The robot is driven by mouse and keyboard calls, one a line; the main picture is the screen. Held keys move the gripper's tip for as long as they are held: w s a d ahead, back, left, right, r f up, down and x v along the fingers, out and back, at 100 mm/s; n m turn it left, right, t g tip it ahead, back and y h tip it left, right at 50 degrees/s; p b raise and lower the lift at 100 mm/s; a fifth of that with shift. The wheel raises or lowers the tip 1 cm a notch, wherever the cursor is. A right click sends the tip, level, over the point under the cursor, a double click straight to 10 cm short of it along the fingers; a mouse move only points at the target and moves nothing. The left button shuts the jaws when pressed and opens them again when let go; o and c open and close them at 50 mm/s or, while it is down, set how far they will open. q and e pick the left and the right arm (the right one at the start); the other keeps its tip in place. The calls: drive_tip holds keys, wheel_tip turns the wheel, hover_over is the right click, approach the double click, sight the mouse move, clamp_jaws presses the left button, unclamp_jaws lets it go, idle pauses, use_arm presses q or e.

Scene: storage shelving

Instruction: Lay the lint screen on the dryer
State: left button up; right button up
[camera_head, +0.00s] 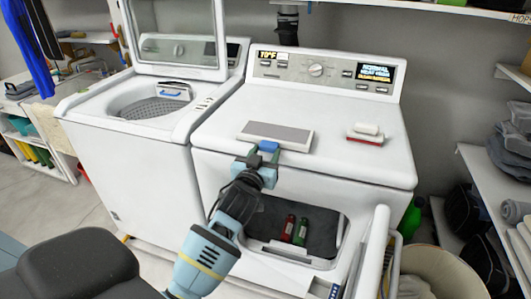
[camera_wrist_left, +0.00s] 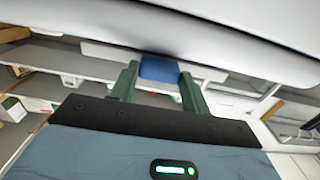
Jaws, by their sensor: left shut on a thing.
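The lint screen (camera_head: 280,133), a flat grey panel with a pale frame and a blue handle, is level over the front part of the white dryer top (camera_head: 345,165). I cannot tell whether it touches the top. My left gripper (camera_head: 262,155) is at the dryer's front edge, shut on the blue handle (camera_head: 268,146). In the left wrist view the blue handle (camera_wrist_left: 160,69) is between the green fingers of my left gripper (camera_wrist_left: 159,88). The grey panel is hidden there. My right gripper is in neither view.
A red and white brush (camera_head: 366,133) lies on the dryer top to the right of the screen. The dryer's front door (camera_head: 371,258) hangs open, with red and green items inside. The washer (camera_head: 135,165) at left has its lid up. Shelves (camera_head: 490,165) stand at right.

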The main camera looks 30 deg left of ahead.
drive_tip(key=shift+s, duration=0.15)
use_arm(q)
drive_tip(key=o, duration=1.4)
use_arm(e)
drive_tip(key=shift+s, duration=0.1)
use_arm(q)
drive_tip(key=v, duration=0.7)
drive_tip(key=shift+s+d, duration=0.1)
drive_tip(key=shift+s, duration=0.3)
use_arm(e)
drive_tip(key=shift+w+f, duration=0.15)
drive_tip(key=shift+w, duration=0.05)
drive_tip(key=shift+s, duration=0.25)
